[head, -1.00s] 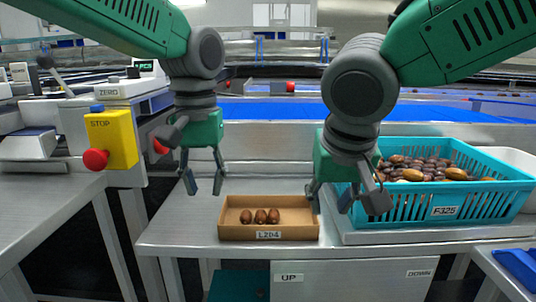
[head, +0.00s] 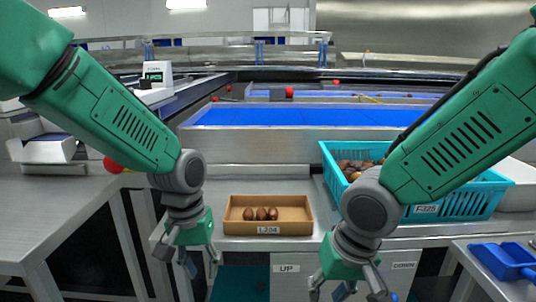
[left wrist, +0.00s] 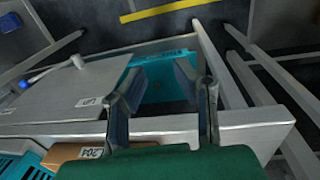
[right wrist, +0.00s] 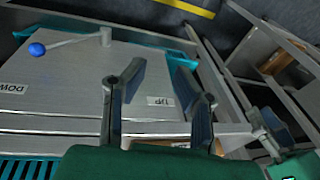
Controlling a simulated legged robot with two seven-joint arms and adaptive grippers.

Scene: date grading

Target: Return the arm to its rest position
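My left gripper (head: 190,262) hangs just left of and in front of the small brown tray, near the table's front edge. In the left wrist view its two fingers (left wrist: 155,80) are apart with nothing between them. My right gripper (head: 348,288) hangs low in front of the table, to the right of the tray. In the right wrist view its fingers (right wrist: 158,85) are apart and empty. The brown tray (head: 290,230), labelled L204, stands on the table with three brown dates (head: 261,214) in it.
A turquoise crate (head: 455,207) of dates stands at right, partly hidden by my right arm. Blue scoops (head: 500,258) lie on a side table at lower right. A blue conveyor (head: 290,117) runs behind. A red button (head: 112,165) is at left, partly hidden.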

